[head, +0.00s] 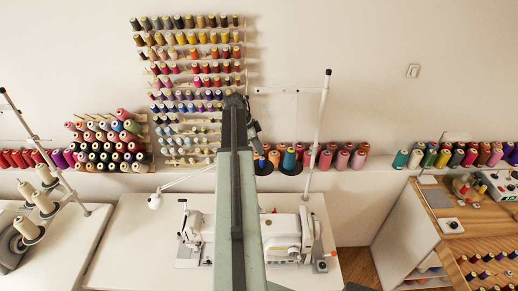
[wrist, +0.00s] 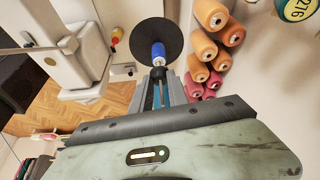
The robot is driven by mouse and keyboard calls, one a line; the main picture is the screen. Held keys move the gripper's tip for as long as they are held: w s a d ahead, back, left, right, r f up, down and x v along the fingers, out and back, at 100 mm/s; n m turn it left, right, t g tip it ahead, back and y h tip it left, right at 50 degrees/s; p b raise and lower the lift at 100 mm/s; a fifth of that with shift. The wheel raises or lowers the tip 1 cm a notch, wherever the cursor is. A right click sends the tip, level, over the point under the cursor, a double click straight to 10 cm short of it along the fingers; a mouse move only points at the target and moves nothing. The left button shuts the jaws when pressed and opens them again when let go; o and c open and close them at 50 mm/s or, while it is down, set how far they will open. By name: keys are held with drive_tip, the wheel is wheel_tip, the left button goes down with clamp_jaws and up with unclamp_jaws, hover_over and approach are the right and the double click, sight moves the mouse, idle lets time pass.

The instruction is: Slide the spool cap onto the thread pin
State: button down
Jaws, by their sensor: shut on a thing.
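My gripper (wrist: 159,74) is shut on a small blue cylindrical piece, which I take to be the spool cap (wrist: 158,52). In the wrist view the cap stands out past the fingertips, in front of a black round disc (wrist: 172,28). I cannot tell whether the cap touches the disc or is apart from it. The thread pin does not show and may be hidden behind the cap. In the head view the disc (head: 263,170) shows beside my arm, with a small blue patch on it; my gripper is hidden there by the arm.
A second black disc (head: 290,170) bears a teal cone (head: 289,158). Orange and pink thread cones (wrist: 210,14) crowd close to the right of my gripper in the wrist view. A white sewing machine (head: 285,233) stands below, and an upright white pole (head: 319,130) rises to the right.

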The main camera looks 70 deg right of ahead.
drive_tip(key=shift+f+b, duration=1.15)
drive_tip(key=shift+f, duration=0.15)
drive_tip(key=c, duration=1.2)
unclamp_jaws()
drive_tip(key=shift+r, duration=0.1)
drive_tip(key=p+v, duration=0.7)
drive_tip(key=v, duration=0.1)
